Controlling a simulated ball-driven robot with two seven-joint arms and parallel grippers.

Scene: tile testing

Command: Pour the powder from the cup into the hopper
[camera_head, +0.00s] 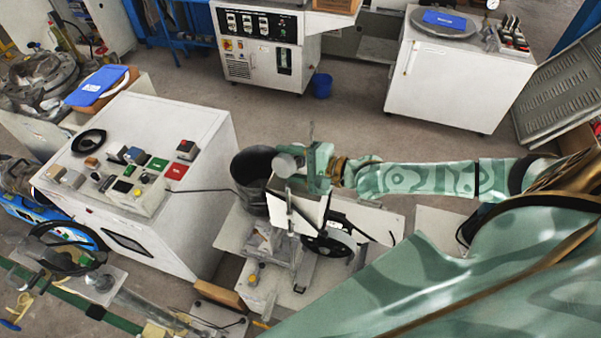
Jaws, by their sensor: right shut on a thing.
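My right gripper (304,166) reaches in from the right on its green arm. It is shut on a small grey cup (286,164), seen at the gripper's left end beside the rim of a dark round hopper (250,165). The hopper stands open on a light machine, and its inside looks dark. The cup appears at or just over the hopper's right edge; I cannot tell its exact tilt or whether it touches. No powder can be made out. My left gripper is not in view.
A white control cabinet (190,222) with buttons stands close left of the hopper. A white panel (297,208) and a black-rimmed wheel (329,245) lie just below the gripper. A white cabinet (440,85) stands at the back right. Open floor (330,125) lies behind the hopper.

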